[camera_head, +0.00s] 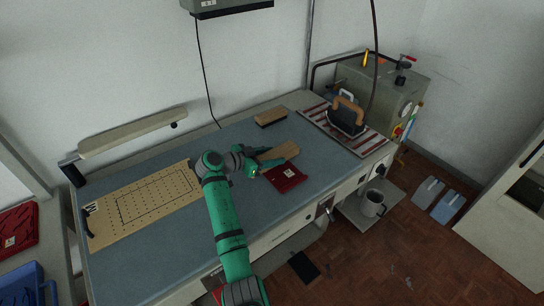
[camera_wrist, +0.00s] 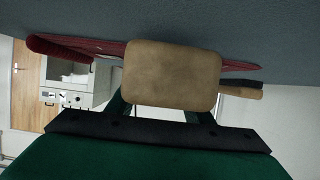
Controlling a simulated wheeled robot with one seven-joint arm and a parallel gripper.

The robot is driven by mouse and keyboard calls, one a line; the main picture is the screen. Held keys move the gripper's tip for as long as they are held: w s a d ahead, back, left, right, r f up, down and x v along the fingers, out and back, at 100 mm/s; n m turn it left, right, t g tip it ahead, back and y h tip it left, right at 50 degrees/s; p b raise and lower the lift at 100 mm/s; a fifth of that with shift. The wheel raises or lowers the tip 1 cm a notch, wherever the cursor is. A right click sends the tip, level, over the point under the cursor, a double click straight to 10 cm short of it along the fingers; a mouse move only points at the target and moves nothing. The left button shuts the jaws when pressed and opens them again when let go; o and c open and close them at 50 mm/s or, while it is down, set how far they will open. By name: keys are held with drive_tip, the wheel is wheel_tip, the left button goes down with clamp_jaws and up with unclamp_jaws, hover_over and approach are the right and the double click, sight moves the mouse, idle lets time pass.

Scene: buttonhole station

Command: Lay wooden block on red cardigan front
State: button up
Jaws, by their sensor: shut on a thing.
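The wooden block (camera_head: 281,152), pale tan with rounded corners, is in my gripper (camera_head: 258,164). In the wrist view the block (camera_wrist: 172,75) fills the middle, between the green fingers. My gripper is shut on it. The red cardigan front (camera_head: 284,177) lies folded on the blue-grey table, with a small pale label, just below and beside the block in the head view. In the wrist view the cardigan front (camera_wrist: 108,47) shows as a dark red strip behind the block, which hides its middle. I cannot tell whether block and cardigan touch.
A wooden-backed brush-like piece (camera_head: 270,116) lies farther back on the blue-grey table (camera_head: 225,130). An iron (camera_head: 346,118) stands on a striped rest at right. A tan gridded board (camera_head: 140,200) covers the left. A long lamp (camera_head: 132,132) stands at the back.

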drive_tip(key=o, duration=1.3)
drive_tip(key=shift+f, duration=0.1)
drive_tip(key=shift+o, duration=0.2)
drive_tip(key=shift+a+r, duration=0.15)
drive_tip(key=shift+r, duration=0.05)
drive_tip(key=v, duration=1.1)
drive_tip(key=shift+s+a, duration=0.2)
drive_tip(key=shift+s, duration=0.05)
drive_tip(key=shift+s, duration=0.15)
